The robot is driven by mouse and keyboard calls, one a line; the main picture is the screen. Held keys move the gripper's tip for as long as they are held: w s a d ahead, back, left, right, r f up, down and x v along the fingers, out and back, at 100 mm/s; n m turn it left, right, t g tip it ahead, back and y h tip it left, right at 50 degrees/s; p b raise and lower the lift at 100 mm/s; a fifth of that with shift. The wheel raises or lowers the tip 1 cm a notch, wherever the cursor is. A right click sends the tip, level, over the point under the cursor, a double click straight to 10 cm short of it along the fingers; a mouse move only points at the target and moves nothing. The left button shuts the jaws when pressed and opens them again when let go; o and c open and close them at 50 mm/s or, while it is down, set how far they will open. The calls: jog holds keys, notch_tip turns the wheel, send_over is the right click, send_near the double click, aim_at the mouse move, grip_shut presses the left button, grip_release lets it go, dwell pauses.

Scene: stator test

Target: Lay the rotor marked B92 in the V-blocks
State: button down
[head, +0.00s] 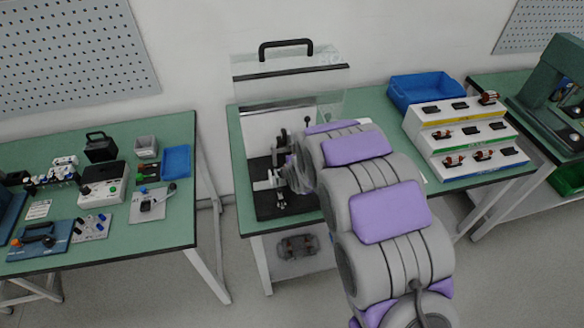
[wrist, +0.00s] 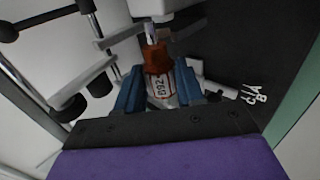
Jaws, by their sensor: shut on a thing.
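In the wrist view my gripper (wrist: 160,90) has its blue fingers shut on a rotor (wrist: 157,62) with red-brown windings, a pale shaft end and a white label. The label is upside down in this view and appears to read B92. The held rotor is over the black base of the test stand (wrist: 235,65), close to a light grey block (wrist: 152,8). The stand also shows in the head view (head: 268,204) on the middle bench, where my arm hides much of it and the rotor. I cannot clearly make out the V-blocks or whether the rotor touches them.
A clear guard with a black handle (head: 286,44) stands up behind the stand. To the right are a stepped white rack (head: 465,140) with several rotors and a blue bin (head: 420,88). Dark rods and knobs (wrist: 70,105) lie close on the left in the wrist view.

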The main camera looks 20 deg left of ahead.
jog(key=shift+a+f, duration=0.4)
jog(key=shift+f, duration=0.25)
jog(key=shift+d+f, duration=0.1)
jog(key=shift+a+f, duration=0.35)
dwell(0.7)
jog(key=c, duration=0.6)
grip_release()
